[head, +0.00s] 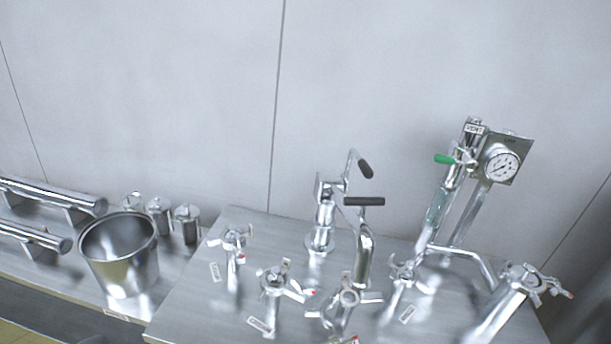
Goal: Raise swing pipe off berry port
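In the head view, the swing pipe (365,250) is a shiny bent metal tube near the middle of the steel bench. A dark bar handle (364,201) sits at its top. Its lower end comes down at a clamped port (348,298) at the front; whether it is seated there or just above, I cannot tell. Behind it a post (320,238) carries a lever with a dark grip (365,168). Several similar ports with clamps stand in a row; their small labels are too blurred to read, so I cannot tell which is the berry port. My gripper is not in view.
The bench top (250,222) holds another clamped port (275,282) to the left and one at right (525,280). A gauge (501,165) and green-handled valve (446,159) rise at right. A wall is behind.

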